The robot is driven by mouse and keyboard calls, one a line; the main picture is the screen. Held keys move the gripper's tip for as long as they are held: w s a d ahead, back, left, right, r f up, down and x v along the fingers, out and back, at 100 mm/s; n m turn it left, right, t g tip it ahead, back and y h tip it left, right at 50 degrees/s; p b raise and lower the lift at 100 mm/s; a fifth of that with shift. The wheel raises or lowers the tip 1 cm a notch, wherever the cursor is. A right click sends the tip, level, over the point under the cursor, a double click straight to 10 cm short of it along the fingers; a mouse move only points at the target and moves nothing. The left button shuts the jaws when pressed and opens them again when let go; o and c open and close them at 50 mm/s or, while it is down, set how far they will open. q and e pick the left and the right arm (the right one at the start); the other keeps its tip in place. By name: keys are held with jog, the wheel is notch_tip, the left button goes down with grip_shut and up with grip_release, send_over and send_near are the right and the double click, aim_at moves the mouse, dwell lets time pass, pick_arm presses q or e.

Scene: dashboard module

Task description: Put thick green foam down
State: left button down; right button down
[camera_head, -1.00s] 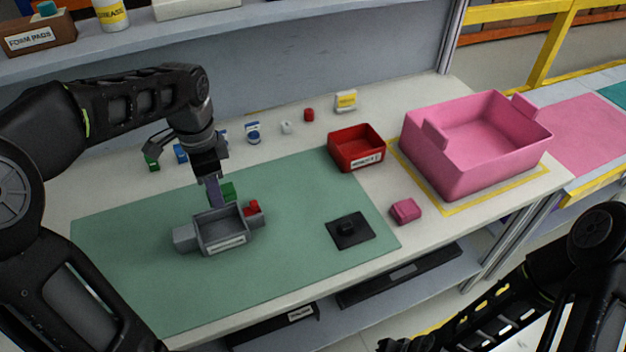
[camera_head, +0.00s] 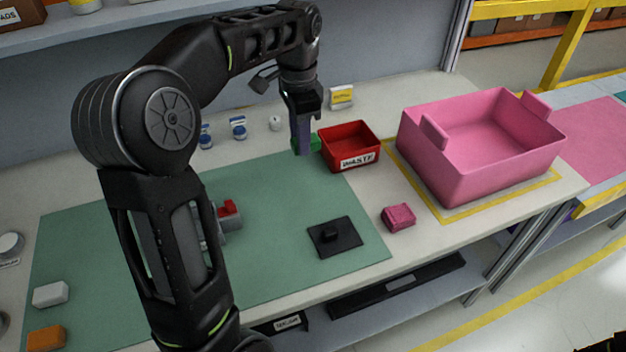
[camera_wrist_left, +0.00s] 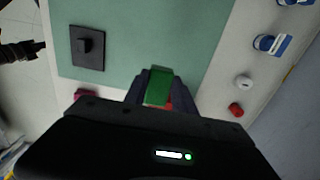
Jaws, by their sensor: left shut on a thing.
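The thick green foam (camera_head: 314,143) is held between the fingers of my left gripper (camera_head: 303,148), beside the left wall of the red waste bin (camera_head: 350,158) in the head view. I cannot tell whether it touches the bin. In the left wrist view the green foam (camera_wrist_left: 158,86) shows as a block between the dark fingers, with a bit of red behind it. My left gripper is shut on it and points down. A dark part at the left edge of the wrist view may belong to my right arm; its jaws cannot be made out.
A grey module with a red piece (camera_head: 229,208) on the green mat (camera_head: 275,260) is largely hidden behind my left arm. A black plate (camera_head: 335,237), a pink block (camera_head: 398,217) and a large pink tote (camera_head: 480,145) stand to the right. Small bottles line the back.

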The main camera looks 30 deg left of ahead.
pick_arm(q)
send_over(301, 182)
jog(key=shift+f, duration=3.15)
jog(key=shift+f, duration=0.15)
jog(key=shift+d+f, duration=0.1)
jog(key=shift+f, duration=1.65)
jog(key=shift+f, duration=0.15)
jog(key=c, duration=1)
grip_release()
jog(key=shift+c, duration=0.2)
notch_tip(301, 182, up, 12)
jog(key=shift+r, duration=0.2)
